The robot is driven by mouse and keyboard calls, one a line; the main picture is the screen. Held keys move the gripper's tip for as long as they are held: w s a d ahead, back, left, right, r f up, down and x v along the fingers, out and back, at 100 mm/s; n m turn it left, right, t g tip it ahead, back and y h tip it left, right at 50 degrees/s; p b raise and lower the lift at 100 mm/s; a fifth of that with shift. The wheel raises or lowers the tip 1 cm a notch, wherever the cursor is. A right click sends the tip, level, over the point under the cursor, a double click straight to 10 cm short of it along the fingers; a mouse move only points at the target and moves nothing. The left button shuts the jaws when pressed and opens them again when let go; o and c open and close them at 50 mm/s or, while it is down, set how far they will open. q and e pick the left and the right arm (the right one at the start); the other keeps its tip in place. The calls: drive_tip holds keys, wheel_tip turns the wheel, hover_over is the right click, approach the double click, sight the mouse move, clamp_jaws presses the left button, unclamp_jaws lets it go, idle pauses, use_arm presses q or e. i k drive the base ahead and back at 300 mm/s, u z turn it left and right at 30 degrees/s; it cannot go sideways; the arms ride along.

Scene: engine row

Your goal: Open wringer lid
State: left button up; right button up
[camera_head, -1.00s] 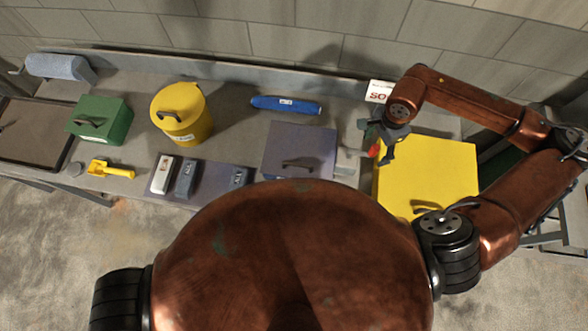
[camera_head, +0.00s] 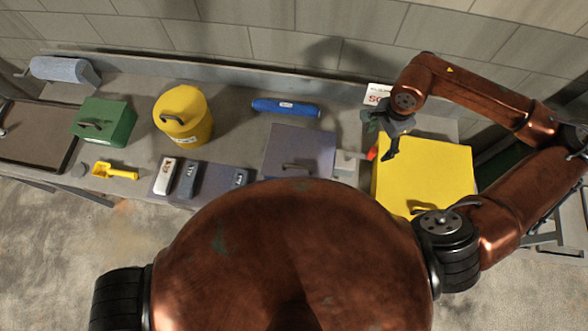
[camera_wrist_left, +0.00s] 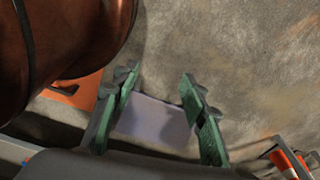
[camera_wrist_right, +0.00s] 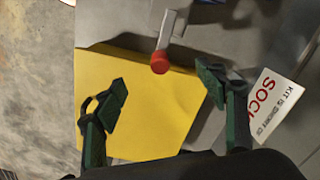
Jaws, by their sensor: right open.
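A large yellow box with a broad flat top (camera_head: 430,172), which looks like the wringer lid, stands at the right end of the bench. It also shows in the right wrist view (camera_wrist_right: 150,118). A grey lever with a red knob (camera_wrist_right: 160,63) lies at its edge; the knob also shows in the head view (camera_head: 372,153). My right gripper (camera_head: 388,146) is open and empty above the box's far left corner, with the knob between its fingers in the right wrist view (camera_wrist_right: 162,85). Contact cannot be told. My left gripper (camera_wrist_left: 158,78) is open, seen only in its wrist view.
A white card with red letters (camera_head: 377,94) stands behind the right gripper. A grey-purple box (camera_head: 300,145) is left of the lever. A blue roll (camera_head: 286,107), yellow canister (camera_head: 184,130) and green box (camera_head: 104,115) stand farther left.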

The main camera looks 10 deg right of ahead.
sight(292, 151)
drive_tip(key=k, duration=2)
